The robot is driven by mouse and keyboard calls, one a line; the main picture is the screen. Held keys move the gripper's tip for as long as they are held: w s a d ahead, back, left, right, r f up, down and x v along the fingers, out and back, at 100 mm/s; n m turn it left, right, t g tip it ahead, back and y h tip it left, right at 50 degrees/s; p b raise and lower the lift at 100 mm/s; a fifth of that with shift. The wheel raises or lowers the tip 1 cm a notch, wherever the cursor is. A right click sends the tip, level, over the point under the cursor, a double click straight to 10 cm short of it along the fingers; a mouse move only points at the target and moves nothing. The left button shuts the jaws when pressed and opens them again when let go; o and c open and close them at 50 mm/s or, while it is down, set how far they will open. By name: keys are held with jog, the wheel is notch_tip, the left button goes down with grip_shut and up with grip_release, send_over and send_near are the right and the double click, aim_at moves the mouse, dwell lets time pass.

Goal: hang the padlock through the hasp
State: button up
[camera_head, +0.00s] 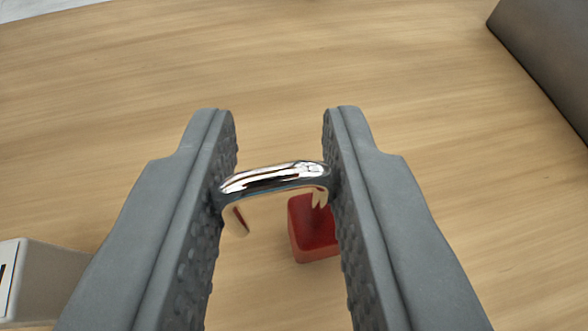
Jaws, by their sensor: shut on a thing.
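My gripper (279,125) is shut on the padlock's chrome shackle (275,180), which spans crosswise between the two ridged grey jaws. The shackle's left leg ends free, pointing down. The padlock's red body (314,228) shows below, under the right leg and partly hidden by the right jaw. It appears to hang from that right leg, with the shackle open; the join is hard to make out. I cannot make out the hasp for certain in this view.
A pale grey box-like thing (50,285) with a white face and a dark slot is cut off at the lower left edge. A dark grey block (545,50) stands at the upper right. The wooden table top (280,60) between and ahead is mostly clear.

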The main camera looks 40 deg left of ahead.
aim_at(277, 166)
jog(key=shift+r, duration=4.7)
